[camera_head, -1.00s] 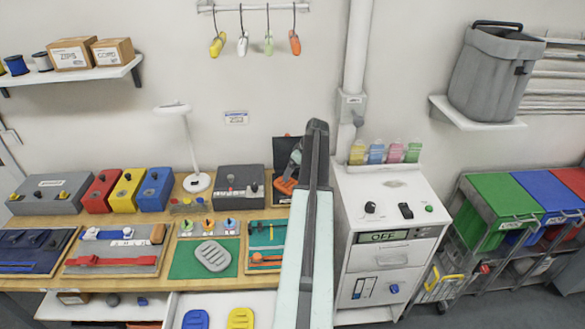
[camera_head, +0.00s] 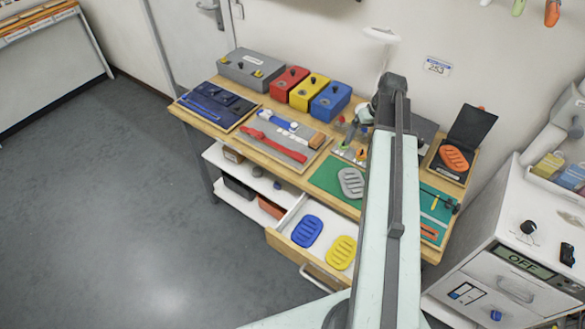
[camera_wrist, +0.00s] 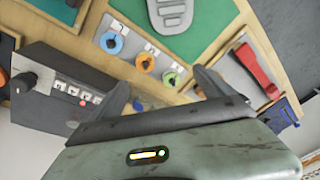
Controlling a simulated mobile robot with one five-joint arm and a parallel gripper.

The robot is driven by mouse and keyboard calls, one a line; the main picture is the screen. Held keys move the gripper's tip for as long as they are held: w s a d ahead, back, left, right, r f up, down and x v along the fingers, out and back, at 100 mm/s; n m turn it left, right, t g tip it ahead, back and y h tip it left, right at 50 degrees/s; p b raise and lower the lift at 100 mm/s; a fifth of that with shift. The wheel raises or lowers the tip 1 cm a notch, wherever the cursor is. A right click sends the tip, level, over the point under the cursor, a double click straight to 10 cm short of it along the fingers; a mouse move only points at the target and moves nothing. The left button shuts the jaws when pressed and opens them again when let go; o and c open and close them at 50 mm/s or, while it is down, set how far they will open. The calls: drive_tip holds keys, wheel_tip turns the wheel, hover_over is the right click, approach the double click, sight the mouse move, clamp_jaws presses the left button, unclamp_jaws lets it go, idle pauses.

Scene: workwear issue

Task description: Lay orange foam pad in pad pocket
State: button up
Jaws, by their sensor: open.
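The orange foam pad (camera_head: 454,158), oval with slots, lies in a dark open-lidded case (camera_head: 447,172) at the right end of the workbench. Its raised black lid stands behind it. I cannot tell for certain which place is the pad pocket. My gripper (camera_wrist: 160,84) is open and empty in the wrist view, with its fingers apart over the bench near a row of coloured knobs (camera_wrist: 146,63). In the head view it is partly hidden by my arm, left of the orange pad and apart from it.
A grey pad (camera_head: 351,182) lies on a green mat (camera_head: 325,178). Blue (camera_head: 307,231) and yellow (camera_head: 342,252) pads lie in an open drawer (camera_head: 283,241). Floor at left is clear.

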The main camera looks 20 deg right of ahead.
drive_tip(key=s+a+g, duration=0.1)
drive_tip(key=s+a, duration=0.1)
drive_tip(key=a, duration=1.4)
drive_tip(key=s+a+g+h, duration=0.1)
drive_tip(key=s+a, duration=0.2)
drive_tip(key=a, duration=1.3)
drive_tip(key=shift+a+f+n, duration=0.25)
drive_tip(key=shift+a+n, duration=0.05)
drive_tip(key=shift+n, duration=0.1)
